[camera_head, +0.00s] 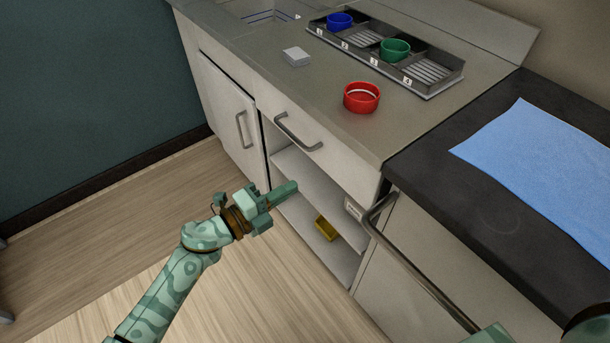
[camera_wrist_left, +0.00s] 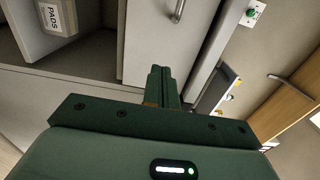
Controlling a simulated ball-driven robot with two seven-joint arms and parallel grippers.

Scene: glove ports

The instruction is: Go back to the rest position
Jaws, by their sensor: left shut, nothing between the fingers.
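My left gripper (camera_head: 286,191) is shut and empty in the head view. It hangs in front of the open shelf compartment (camera_head: 292,212) under the counter, with the floor below. In the left wrist view the closed fingers (camera_wrist_left: 162,88) point at a cabinet front, with nothing held. Part of what seems to be my right arm (camera_head: 590,325) shows at the lower right corner of the head view. Its gripper cannot be made out.
A red ring (camera_head: 361,98) and grey block (camera_head: 296,56) sit on the counter. A tray (camera_head: 440,86) holds blue (camera_head: 339,20) and green (camera_head: 395,50) rings. A yellow object (camera_head: 326,228) is on a low shelf. Handles (camera_head: 298,132) stick out. Floor at left is free.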

